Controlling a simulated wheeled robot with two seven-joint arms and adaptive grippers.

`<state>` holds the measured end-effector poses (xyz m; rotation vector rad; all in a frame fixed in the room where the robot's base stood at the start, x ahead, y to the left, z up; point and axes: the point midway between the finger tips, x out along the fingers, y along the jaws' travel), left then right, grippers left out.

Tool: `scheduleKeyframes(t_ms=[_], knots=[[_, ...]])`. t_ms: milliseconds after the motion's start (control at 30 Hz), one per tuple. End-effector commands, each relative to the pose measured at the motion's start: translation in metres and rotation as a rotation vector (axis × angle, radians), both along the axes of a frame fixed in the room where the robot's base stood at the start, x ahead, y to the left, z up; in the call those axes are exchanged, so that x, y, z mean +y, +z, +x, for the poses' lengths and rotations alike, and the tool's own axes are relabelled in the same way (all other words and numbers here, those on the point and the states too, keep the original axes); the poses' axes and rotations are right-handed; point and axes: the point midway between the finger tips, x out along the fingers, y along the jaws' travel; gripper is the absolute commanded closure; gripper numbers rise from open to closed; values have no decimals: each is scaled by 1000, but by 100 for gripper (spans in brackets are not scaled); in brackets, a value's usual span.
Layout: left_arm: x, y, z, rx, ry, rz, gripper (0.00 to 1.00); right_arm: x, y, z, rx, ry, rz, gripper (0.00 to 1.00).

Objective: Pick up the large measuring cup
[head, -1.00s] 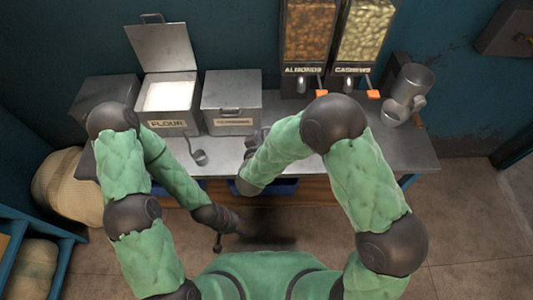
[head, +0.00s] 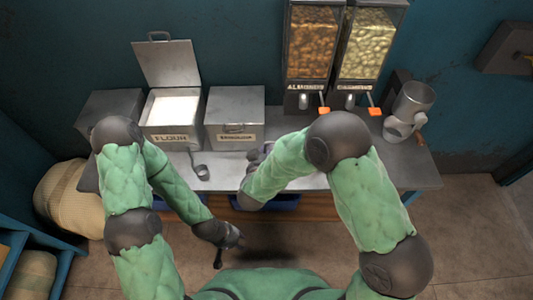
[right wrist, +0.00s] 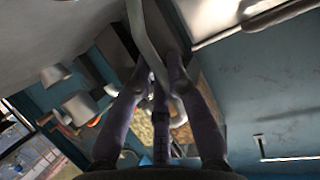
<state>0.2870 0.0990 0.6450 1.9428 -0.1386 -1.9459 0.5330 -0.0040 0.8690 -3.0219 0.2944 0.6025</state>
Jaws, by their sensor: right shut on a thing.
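My right gripper (right wrist: 160,80) is shut on a thin, curved grey handle (right wrist: 145,35) in the right wrist view. It looks like a measuring cup's handle; its bowl cannot be made out there. In the head view my right forearm hides most of this gripper, which is by the counter's front edge. A small grey metal measuring cup with an upright handle (head: 201,171) sits on the counter (head: 300,183), left of my right gripper and apart from it. My left gripper (head: 228,248) hangs low in front of the counter, clear of everything; its jaw opening cannot be told.
A flour bin (head: 171,137) with its lid raised and a closed metal bin (head: 233,115) stand at the back. Almond (head: 312,50) and cashew (head: 368,50) dispensers stand right of them. A metal grinder-like device (head: 408,110) is at the right end. Blue bins (head: 280,202) are under the counter.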

Motion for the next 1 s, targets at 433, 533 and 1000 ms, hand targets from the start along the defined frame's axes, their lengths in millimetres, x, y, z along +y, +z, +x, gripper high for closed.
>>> scheduleKeyframes(t_ms=[433,533,1000], knots=[[0,44,0,0,0,0,60,16,87,-47,-6,5,2,100],[0,52,0,0,0,0,60,23,98,-72,-4,7,-1,100],[0,69,0,0,0,0,60,39,121,-131,-3,1,1,100]])
